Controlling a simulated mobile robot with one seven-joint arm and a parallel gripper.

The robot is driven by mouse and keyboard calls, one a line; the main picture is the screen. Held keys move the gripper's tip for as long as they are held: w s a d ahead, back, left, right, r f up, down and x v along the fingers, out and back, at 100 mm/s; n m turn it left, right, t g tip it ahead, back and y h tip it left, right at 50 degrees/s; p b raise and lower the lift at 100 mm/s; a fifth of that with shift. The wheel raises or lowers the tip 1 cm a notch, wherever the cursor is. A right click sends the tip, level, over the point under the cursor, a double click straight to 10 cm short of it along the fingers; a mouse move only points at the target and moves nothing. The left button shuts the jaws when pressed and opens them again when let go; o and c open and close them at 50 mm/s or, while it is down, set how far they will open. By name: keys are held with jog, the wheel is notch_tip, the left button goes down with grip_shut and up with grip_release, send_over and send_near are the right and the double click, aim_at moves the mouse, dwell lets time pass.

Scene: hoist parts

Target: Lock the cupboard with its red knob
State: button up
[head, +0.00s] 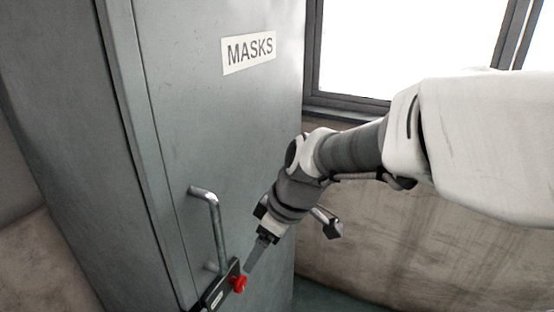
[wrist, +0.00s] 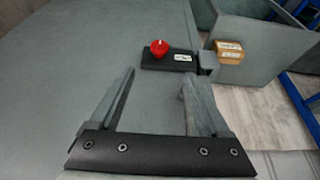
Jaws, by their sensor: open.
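The grey cupboard (head: 180,120) carries a MASKS label, and its door looks closed in the head view. The red knob (head: 238,284) sits on a black lock plate (head: 216,292) low on the door, below the metal bar handle (head: 212,228). My gripper (head: 250,268) is just beside the knob in the head view. In the wrist view my gripper (wrist: 159,76) is open and empty. The red knob (wrist: 159,46) shows beyond and between the fingertips, not clasped. A grey block (wrist: 208,62) stands at the plate's right end; whether the bolt enters it I cannot tell.
A window (head: 410,50) and a stained wall (head: 370,245) lie right of the cupboard. In the wrist view a small brown labelled block (wrist: 229,52) is right of the lock, near a grey panel (wrist: 265,50) and a blue frame (wrist: 300,100).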

aim_at(242, 280)
jog(key=x, duration=1.4)
jog(key=shift+w+b, duration=0.1)
jog(key=shift+b, duration=0.3)
grip_shut()
